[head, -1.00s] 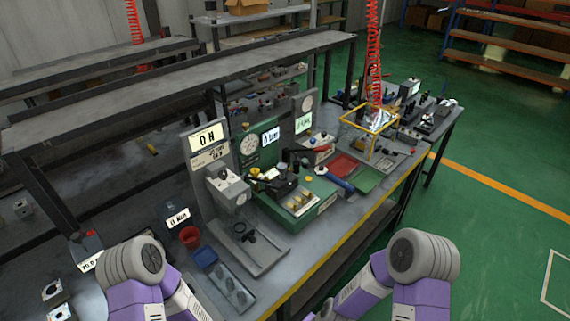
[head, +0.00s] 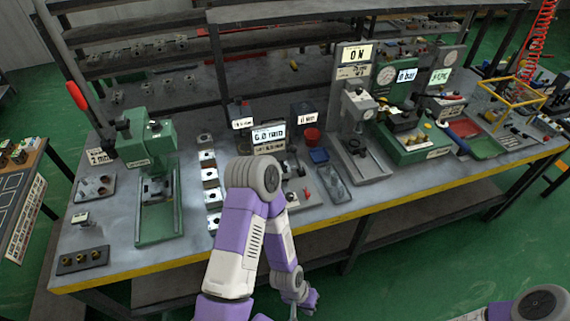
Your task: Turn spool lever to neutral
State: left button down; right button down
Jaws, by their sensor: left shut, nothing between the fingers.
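My left arm reaches across the middle of the head view, and its gripper (head: 307,300) hangs low in front of the bench's front edge, apart from everything on the bench. It is shut and empty. My right arm shows only at the lower right corner, and its gripper is out of view. A green test stand (head: 437,143) on the right part of the bench carries a dark valve block (head: 402,120) with brass and yellow parts. A spool lever is too small to tell apart there, and its angle cannot be read.
A row of valve blocks (head: 209,174) lies beside my arm. The bench has a yellow front edge (head: 420,200).

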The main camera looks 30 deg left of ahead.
aim_at(293, 148)
jog(key=u, duration=0.7)
jog(key=k, duration=0.15)
jog(key=z, duration=1.45)
jog(key=i, duration=0.6)
jog(key=u, duration=2.1)
jog(key=i, duration=0.5)
jog(key=u, duration=0.05)
jog(key=k, duration=0.5)
jog(key=u, duration=1.95)
jog(key=k, duration=0.7)
jog(key=z, duration=1.2)
